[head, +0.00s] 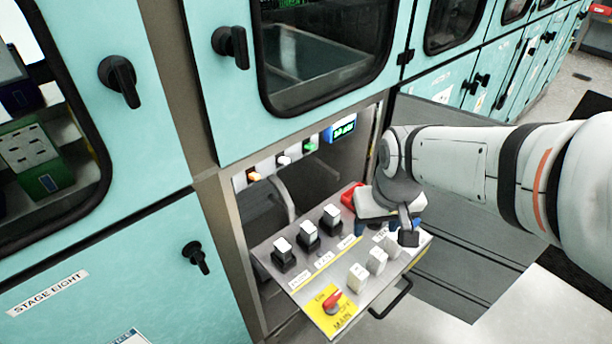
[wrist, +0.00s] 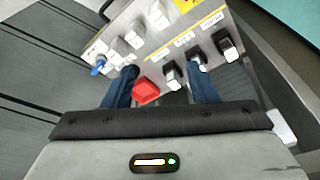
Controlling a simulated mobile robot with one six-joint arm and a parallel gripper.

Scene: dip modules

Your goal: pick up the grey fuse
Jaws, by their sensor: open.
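No fuse shows plainly as grey; pale, whitish blocks stand in a row on the pulled-out panel, and I cannot tell whether one is the grey fuse. They are a front block (head: 358,277), a middle block (head: 377,260) and a rear block (head: 392,243). The row also shows in the wrist view (wrist: 135,36). My gripper (head: 402,226) is open and empty over the panel's right end, covering part of it. In the wrist view its two blue fingers (wrist: 163,72) are apart, with a red block (wrist: 145,91) and a black, white-topped block (wrist: 173,76) seen between them.
Black, white-topped blocks (head: 308,236) form a second row. A red MAIN switch (head: 333,301) on a yellow plate is at the front. A black handle (head: 392,299) sticks out. A blue knob (wrist: 98,66) is near the pale row. Teal cabinets (head: 100,215) surround the opening.

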